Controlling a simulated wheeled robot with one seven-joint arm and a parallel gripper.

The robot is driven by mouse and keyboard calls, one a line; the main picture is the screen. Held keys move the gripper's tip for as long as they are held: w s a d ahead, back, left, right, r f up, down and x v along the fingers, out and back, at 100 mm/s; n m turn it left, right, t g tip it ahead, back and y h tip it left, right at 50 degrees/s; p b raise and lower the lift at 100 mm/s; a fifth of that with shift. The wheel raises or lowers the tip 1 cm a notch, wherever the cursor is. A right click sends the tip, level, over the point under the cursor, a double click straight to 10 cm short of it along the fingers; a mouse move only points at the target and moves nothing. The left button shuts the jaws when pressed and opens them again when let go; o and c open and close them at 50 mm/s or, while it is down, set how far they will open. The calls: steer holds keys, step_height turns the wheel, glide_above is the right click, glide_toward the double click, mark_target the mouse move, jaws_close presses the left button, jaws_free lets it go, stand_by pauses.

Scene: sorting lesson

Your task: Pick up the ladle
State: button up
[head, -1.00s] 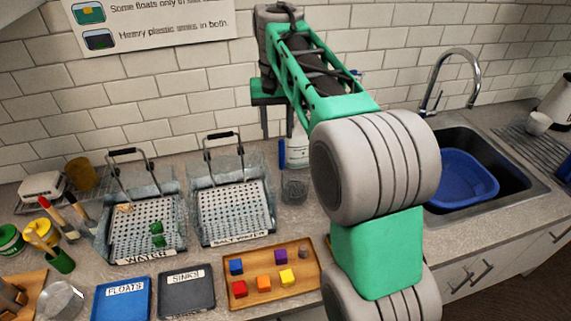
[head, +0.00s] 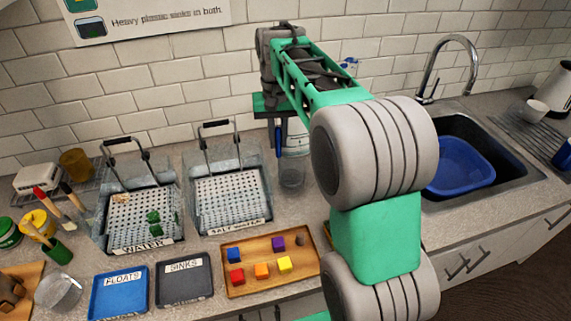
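I cannot make out the ladle for certain. A narrow blue upright shape (head: 278,143), perhaps a handle, shows just below my gripper (head: 277,128), beside a white bottle (head: 297,140). My arm hides part of the counter to the right.
A clear beaker (head: 291,176) stands in front of the bottle. The water tank (head: 146,246) and salt-water tank (head: 224,227) hold perforated baskets with raised handles. A wooden tray (head: 240,288) with coloured cubes lies in front. The sink (head: 508,166) holds a blue basin (head: 462,168).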

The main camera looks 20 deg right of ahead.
jaws_close()
step_height(320, 180, up, 10)
steer(key=p, duration=0.3)
steer(key=shift+r, duration=0.1)
stand_by(1.3)
